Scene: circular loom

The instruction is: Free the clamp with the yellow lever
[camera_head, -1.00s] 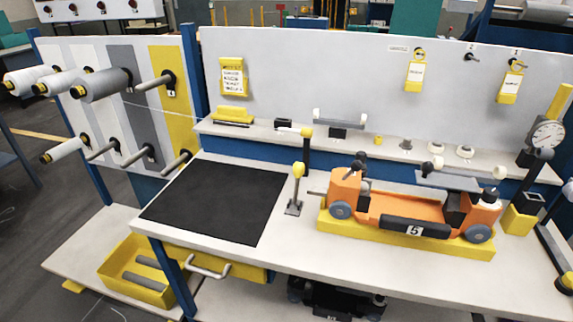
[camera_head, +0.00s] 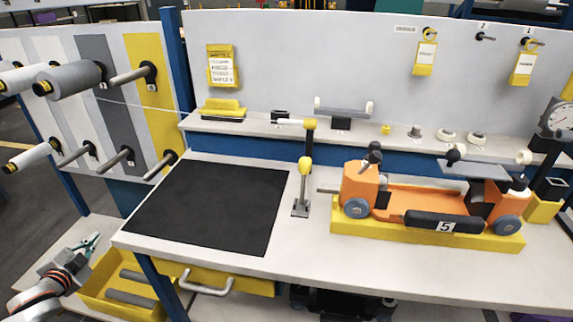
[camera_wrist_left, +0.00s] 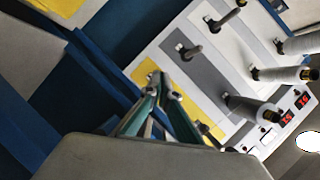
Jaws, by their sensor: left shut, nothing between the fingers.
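A small clamp (camera_head: 301,205) with a grey foot stands on the bench between the black mat and the orange fixture. Its upright lever ends in a yellow grip (camera_head: 305,167). Behind it is a dark post with a yellow top (camera_head: 310,124) and a white arm pointing left; whether the two are joined I cannot tell. My left gripper (camera_head: 91,243) is at the lower left, over the yellow bin and well away from the clamp. It also shows in the left wrist view (camera_wrist_left: 162,82), its fingers together and empty. My right gripper is not in view.
The black mat (camera_head: 208,205) lies bare on the bench. The orange fixture (camera_head: 420,200) sits right of the clamp on a yellow base. Spool pegs stick out from the striped panel (camera_head: 125,110) at left. A drawer handle (camera_head: 205,283) projects at the front.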

